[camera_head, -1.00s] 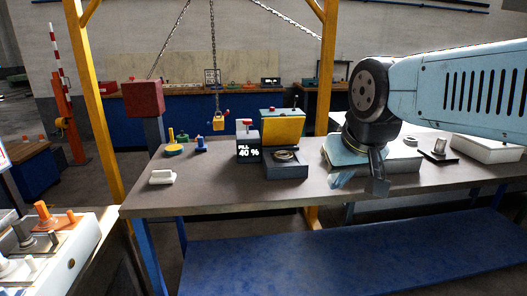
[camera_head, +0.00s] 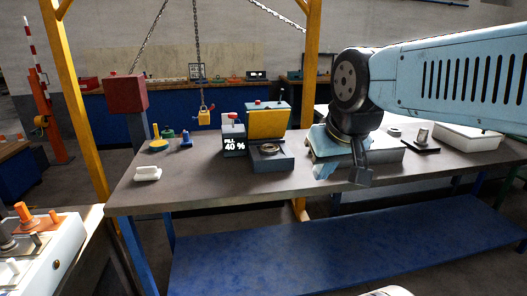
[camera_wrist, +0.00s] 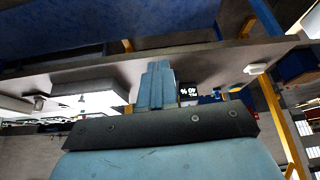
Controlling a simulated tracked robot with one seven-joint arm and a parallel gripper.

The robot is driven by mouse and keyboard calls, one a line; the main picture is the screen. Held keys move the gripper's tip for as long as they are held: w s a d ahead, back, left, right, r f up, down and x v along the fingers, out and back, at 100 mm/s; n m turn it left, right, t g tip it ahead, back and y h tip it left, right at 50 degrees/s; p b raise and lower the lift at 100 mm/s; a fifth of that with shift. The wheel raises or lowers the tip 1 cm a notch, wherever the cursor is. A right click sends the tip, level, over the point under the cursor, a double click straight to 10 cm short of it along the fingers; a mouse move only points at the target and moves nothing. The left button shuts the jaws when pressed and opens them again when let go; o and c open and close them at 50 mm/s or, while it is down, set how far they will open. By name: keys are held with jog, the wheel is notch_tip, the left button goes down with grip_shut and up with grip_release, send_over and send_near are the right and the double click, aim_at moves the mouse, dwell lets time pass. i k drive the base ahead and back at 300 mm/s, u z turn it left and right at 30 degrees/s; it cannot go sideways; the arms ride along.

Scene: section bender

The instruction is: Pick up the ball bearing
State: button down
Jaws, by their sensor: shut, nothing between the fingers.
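A ring-shaped metal piece (camera_head: 270,148), which looks like the ball bearing, lies on top of a dark block (camera_head: 272,164) in front of a yellow panel. It is small and I cannot be fully sure of it. My gripper (camera_head: 323,174) hangs over the front part of the grey table, to the right of the block and apart from it. In the wrist view my gripper's light blue fingers (camera_wrist: 159,66) are together with nothing between them. I cannot make out the ring in the wrist view, which is upside down.
A yellow hook block (camera_head: 204,116) hangs on a chain. The front table edge is clear at the left.

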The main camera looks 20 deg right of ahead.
aim_at(266, 149)
jog(key=z, duration=0.05)
jog(key=k, duration=1)
jog(key=z, duration=0.9)
jog(key=i, duration=1.9)
jog(key=u, duration=2.2)
